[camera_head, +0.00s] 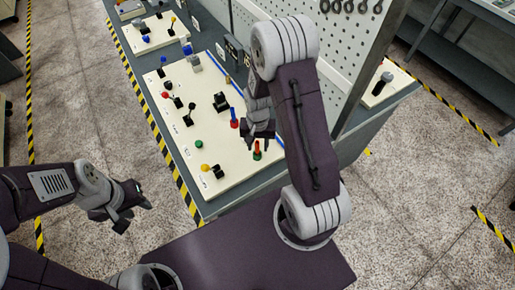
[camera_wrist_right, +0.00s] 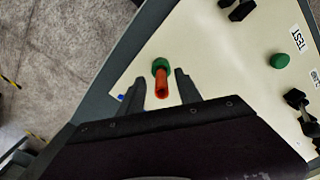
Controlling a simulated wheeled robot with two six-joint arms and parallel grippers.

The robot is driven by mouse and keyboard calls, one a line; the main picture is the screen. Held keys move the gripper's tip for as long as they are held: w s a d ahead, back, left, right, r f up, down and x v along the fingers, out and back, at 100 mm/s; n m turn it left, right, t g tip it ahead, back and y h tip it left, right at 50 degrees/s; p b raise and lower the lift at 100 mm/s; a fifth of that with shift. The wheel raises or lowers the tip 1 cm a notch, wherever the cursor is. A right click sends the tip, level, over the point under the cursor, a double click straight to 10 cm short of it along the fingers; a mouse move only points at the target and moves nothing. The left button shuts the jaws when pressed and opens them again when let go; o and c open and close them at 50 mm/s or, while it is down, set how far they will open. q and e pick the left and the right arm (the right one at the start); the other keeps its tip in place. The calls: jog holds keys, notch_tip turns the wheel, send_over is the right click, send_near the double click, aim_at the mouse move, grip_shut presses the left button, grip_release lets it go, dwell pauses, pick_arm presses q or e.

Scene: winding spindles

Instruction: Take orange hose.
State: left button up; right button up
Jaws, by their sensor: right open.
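The orange hose (camera_wrist_right: 161,86) stands on a green base (camera_wrist_right: 161,64) on the cream board, seen nearly end-on in the right wrist view. In the head view the orange hose (camera_head: 257,147) shows just below my right gripper (camera_head: 261,135). My right gripper is open, with one finger on either side of the hose in the wrist view. I cannot tell whether the fingers touch it. My left gripper (camera_head: 137,217) is away from the board at the left, with its fingers apart and nothing between them.
The cream board (camera_head: 236,176) lies on a grey bench. A blue spindle with a red base (camera_head: 234,117) stands close by on the left. A pegboard (camera_head: 344,60) rises behind my right arm.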

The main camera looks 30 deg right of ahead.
jog(key=shift+f, duration=0.6)
jog(key=shift+w+f, duration=0.2)
jog(key=shift+f, duration=0.05)
jog(key=shift+s, duration=0.1)
grip_shut()
jog(key=shift+r, duration=0.1)
notch_tip(320, 180, up, 4)
jog(key=shift+s+r+b, duration=0.1)
jog(key=shift+r+b, duration=0.05)
jog(key=shift+b, duration=0.3)
jog(key=s+a+r+b, duration=0.2)
jog(key=s+r, duration=0.4)
jog(key=s, duration=0.5)
jog(key=shift+a+r, duration=0.2)
jog(key=shift+r, duration=0.1)
